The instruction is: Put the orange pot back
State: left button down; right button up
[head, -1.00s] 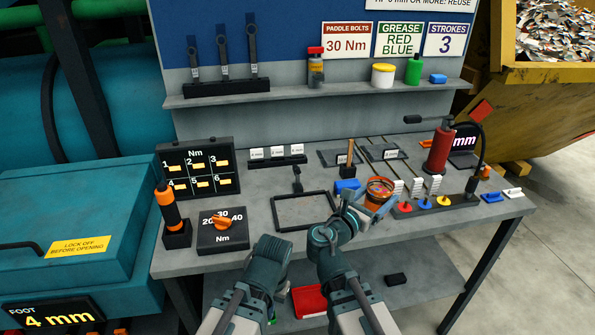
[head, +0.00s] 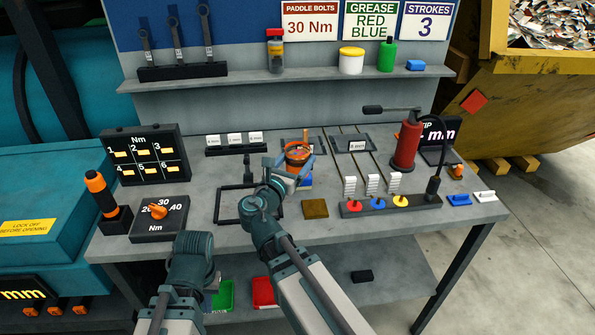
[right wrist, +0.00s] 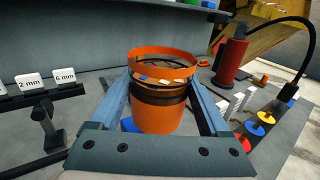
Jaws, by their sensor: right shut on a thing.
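The orange pot (head: 298,153) is held up between the fingers of my right gripper (head: 291,175), over the back middle of the bench. In the right wrist view the pot (right wrist: 158,112) is upright between the two blue fingers, with a dark band and small coloured bits inside its rim. A brown square pad (head: 315,208) lies bare on the bench, to the right of my right gripper. A blue block (head: 306,183) shows partly behind the pot and gripper. My left arm is low at the left front; its fingers are hidden.
A black frame (head: 228,205) lies left of the pot. A black strip with red, blue and yellow knobs (head: 383,206) and a red grease pump (head: 406,145) stand to the right. The torque dial box (head: 160,218) is at the left. The front bench strip is mostly clear.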

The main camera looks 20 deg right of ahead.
jog(key=w+d, duration=0.6)
jog(key=d, duration=0.6)
send_over(352, 167)
notch_tip(352, 167, down, 6)
jog(key=b, duration=0.6)
jog(key=shift+f, duration=0.15)
notch_tip(352, 167, down, 4)
jog(key=b, duration=0.3)
jog(key=shift+r+b, duration=0.25)
jog(key=shift+b, duration=0.15)
jog(key=shift+f, duration=0.2)
jog(key=o, duration=1.2)
jog(key=shift+r, duration=0.1)
